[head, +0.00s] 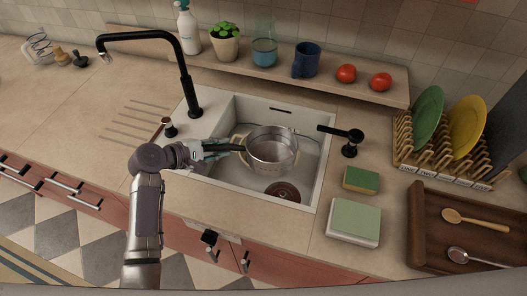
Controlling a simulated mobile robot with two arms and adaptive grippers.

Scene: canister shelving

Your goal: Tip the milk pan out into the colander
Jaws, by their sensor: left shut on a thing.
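A metal milk pan (271,151) is in the head view, over the white sink basin and roughly upright. My left gripper (236,148) is shut on the pan's dark handle at the pan's left side. A cream-coloured rim and handle at the pan's left edge (238,139) look like part of the colander, mostly hidden behind and under the pan. I cannot tell what is inside the pan. My right gripper is not in view.
A black tap (188,80) stands behind left, and a black lever (349,140) stands right. A sponge (361,180), a dish rack (440,150) and a brown tray (425,215) are on the right.

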